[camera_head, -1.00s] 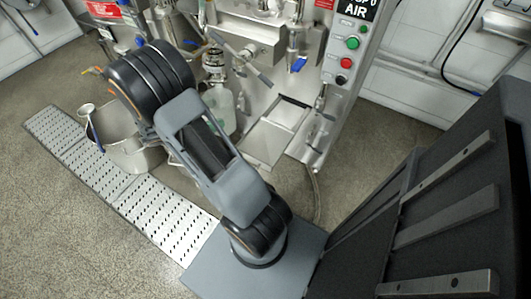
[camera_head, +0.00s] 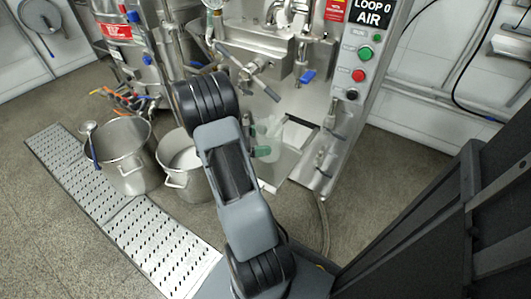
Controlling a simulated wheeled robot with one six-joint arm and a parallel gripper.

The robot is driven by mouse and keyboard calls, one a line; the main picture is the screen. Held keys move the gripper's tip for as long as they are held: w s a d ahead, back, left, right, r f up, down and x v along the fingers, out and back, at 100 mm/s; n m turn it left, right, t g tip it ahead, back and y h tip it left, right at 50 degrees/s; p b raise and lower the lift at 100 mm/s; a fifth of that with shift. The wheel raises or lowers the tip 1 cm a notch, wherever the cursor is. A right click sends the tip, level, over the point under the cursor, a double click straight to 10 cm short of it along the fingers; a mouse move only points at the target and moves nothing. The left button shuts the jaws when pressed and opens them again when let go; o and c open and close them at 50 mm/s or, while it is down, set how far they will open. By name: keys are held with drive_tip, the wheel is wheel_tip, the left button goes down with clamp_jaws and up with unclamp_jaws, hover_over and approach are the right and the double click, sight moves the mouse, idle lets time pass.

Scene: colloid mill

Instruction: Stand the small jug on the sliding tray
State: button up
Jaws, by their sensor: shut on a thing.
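The small jug (camera_head: 268,142) is a pale translucent vessel with a green patch low on it. It shows just right of my arm, in front of the steel machine. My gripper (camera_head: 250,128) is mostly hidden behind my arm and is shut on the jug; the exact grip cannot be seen. The sliding tray (camera_head: 300,134) is a flat pale steel surface at the foot of the machine, just right of the jug in the picture. Whether the jug touches it cannot be told.
Two steel pots stand left of my arm, one (camera_head: 128,165) with a ladle (camera_head: 90,135) and one (camera_head: 186,165) nearer the arm. A perforated drain cover (camera_head: 150,240) crosses the floor. A steel pipe with a handle (camera_head: 247,68) and a blue-handled valve (camera_head: 305,76) sit above the tray.

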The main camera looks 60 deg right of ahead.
drive_tip(key=shift+s+d+f, duration=0.2)
drive_tip(key=shift+d+f, duration=0.15)
drive_tip(key=shift+f, duration=0.15)
drive_tip(key=shift+s+d+f+b, duration=0.1)
drive_tip(key=shift+d+f+b, duration=0.05)
drive_tip(key=shift+f+b, duration=0.7)
drive_tip(key=shift+d+f+b, duration=0.1)
drive_tip(key=shift+f+b, duration=0.5)
drive_tip(key=shift+f, duration=0.35)
drive_tip(key=shift+f, duration=0.2)
drive_tip(key=o, duration=0.7)
drive_tip(key=shift+r, duration=0.1)
